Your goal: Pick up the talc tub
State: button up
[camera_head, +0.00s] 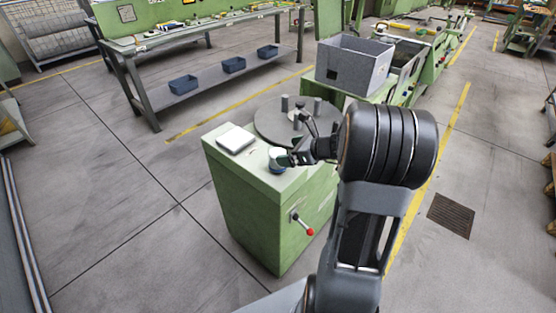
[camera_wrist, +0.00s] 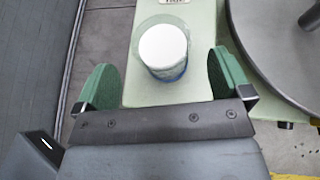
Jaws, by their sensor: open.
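The talc tub (camera_wrist: 164,48) has a white round lid and a blue band low on its side. It stands upright on the pale green top of the machine cabinet (camera_head: 240,185). In the head view the tub (camera_head: 278,160) is near the cabinet's front corner, partly covered by my gripper (camera_head: 291,158). In the wrist view my gripper (camera_wrist: 164,82) is open, with its two green fingers apart.
A round grey turntable (camera_head: 268,122) with upright posts stands right beside the tub. A white flat box (camera_head: 235,139) lies to the tub's left. A grey crate (camera_head: 354,65) stands behind. A lever with a red knob (camera_head: 309,231) sticks out of the cabinet's side.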

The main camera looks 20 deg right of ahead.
aim_at(282, 151)
jog(key=shift+x, duration=2.35)
jog(key=shift+d+f, duration=0.1)
jog(key=c, duration=1)
jog(key=shift+c, duration=0.6)
